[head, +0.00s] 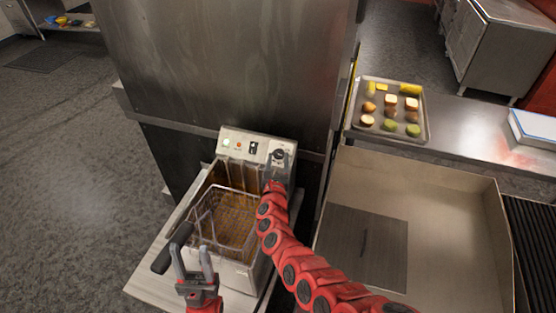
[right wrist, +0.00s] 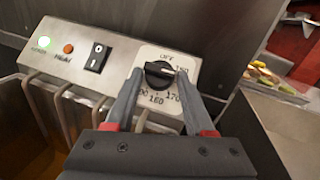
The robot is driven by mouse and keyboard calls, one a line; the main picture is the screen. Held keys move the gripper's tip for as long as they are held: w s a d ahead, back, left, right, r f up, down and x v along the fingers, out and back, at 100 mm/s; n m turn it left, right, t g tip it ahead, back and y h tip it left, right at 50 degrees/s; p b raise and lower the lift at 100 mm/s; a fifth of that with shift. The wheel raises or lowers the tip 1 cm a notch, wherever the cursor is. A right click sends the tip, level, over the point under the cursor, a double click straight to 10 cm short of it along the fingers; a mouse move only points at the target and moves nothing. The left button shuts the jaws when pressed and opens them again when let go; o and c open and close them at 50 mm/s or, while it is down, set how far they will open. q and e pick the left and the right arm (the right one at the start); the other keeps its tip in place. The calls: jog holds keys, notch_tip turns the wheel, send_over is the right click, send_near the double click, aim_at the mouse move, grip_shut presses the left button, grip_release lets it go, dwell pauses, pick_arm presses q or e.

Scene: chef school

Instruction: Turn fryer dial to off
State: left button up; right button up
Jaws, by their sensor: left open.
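The fryer dial (right wrist: 160,74) is a round black knob on a white plate with OFF printed at its top and numbers around it. Its white mark points to the right, away from OFF. In the head view the dial (head: 278,155) is at the right end of the fryer panel (head: 250,147). My right gripper (right wrist: 160,76) has its fingers apart, one on each side of the knob; contact with it cannot be told. It also shows in the head view (head: 279,163). My left gripper (head: 191,248) is open and empty near the fryer's front.
A wire basket (head: 232,218) with a black handle (head: 172,249) sits in the fryer. A food tray (head: 421,130) lies on the counter at right.

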grip_shut()
jog(key=shift+f, duration=0.1)
